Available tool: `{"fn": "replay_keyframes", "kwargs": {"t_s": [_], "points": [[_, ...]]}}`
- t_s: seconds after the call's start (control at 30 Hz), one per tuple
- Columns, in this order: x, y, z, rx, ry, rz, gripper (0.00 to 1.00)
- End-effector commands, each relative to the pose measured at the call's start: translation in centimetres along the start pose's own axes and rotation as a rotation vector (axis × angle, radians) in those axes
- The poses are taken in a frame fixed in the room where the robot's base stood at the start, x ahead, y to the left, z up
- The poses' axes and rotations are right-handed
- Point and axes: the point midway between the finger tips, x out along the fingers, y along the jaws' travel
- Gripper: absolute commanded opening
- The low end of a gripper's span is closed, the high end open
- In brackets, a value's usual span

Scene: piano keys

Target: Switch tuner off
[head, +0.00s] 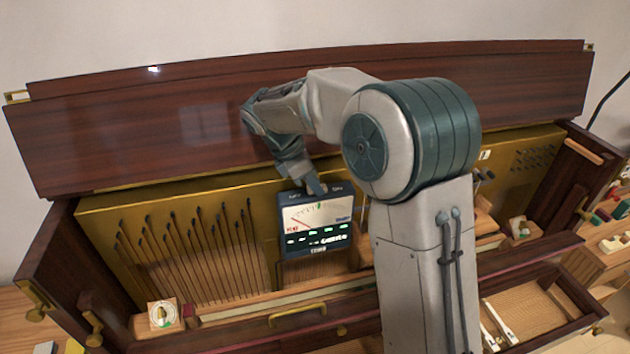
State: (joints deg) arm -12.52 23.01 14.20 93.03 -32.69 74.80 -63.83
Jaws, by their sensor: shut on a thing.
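The tuner (316,237) is a dark box with a pale dial face, a red mark at the dial's left and glowing green and white signs on its lower part. It stands upright in the open piano case, against the brass-coloured panel. My gripper (316,188) reaches down from above and is shut at the tuner's top edge, between small labels. The fingers cover part of that edge, so any button or switch under them is hidden. The dial and the lit lower display are in clear view.
Several thin dark rods (190,250) stand left of the tuner. The raised wooden lid (130,120) rises behind. A small block with a round dial (163,314) sits at the front left. An open drawer (530,310) is at the right. My arm covers the middle right.

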Motion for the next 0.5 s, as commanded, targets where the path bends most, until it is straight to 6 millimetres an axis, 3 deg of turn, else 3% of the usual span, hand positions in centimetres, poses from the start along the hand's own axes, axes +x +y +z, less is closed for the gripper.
{"fn": "replay_keyframes", "kwargs": {"t_s": [0.3, 0.5], "points": [[-0.06, 0.00, -0.85, -0.004, -0.252, 0.000, 0.00], [-0.09, 0.03, -0.86, -0.001, -0.291, 0.002, 0.00]]}}
